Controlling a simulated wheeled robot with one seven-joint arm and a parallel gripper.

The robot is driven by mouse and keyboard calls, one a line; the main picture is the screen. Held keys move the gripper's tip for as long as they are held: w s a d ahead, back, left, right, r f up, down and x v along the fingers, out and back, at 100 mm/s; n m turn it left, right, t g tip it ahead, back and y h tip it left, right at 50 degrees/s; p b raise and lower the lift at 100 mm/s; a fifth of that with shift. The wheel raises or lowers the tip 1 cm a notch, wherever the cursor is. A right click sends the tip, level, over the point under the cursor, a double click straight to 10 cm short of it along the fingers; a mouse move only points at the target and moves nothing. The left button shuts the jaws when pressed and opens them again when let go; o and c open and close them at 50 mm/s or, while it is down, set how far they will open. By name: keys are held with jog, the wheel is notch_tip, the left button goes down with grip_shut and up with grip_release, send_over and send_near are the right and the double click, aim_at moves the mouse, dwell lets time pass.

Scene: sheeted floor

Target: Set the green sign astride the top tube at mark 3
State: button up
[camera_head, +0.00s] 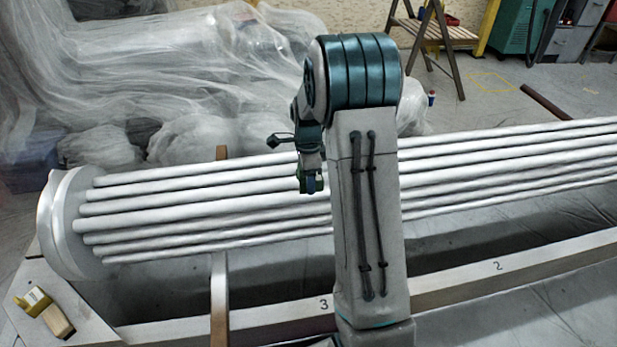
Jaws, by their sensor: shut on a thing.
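My gripper (312,188) is above the middle of the tube bundle, close to the left side of my arm column. It is shut on a small, dark green thing, the green sign (318,186), seen small and partly hidden by the fingers. The top tube (230,168) is the far, uppermost white tube of the bundle; my arm hides part of it. The sign looks in front of the lower tubes in the picture; I cannot tell whether it touches any. Mark 3 (323,304) is a black numeral on the pale front beam, just left of my arm's base.
Mark 2 (498,266) is farther right on the beam. A yellow block (33,301) and wooden block (57,321) lie at lower left.

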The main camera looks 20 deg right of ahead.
jog(key=shift+r+p, duration=1.35)
jog(key=shift+r, duration=0.55)
jog(key=shift+s+a+n, duration=0.1)
jog(key=shift+a+n, duration=0.5)
jog(key=shift+n, duration=0.4)
jog(key=s+a+r+n, duration=0.1)
jog(key=s+a+n, duration=0.1)
jog(key=a+n, duration=0.5)
jog(key=s+a+n, duration=0.1)
jog(key=a+n, duration=0.2)
jog(key=n, duration=0.8)
notch_tip(320, 180, up, 14)
jog(key=s+p, duration=0.2)
jog(key=p, duration=2.3)
jog(key=shift+s+d+r, duration=0.2)
jog(key=shift+s+d, duration=0.05)
jog(key=shift+d, duration=0.05)
jog(key=shift+f, duration=0.1)
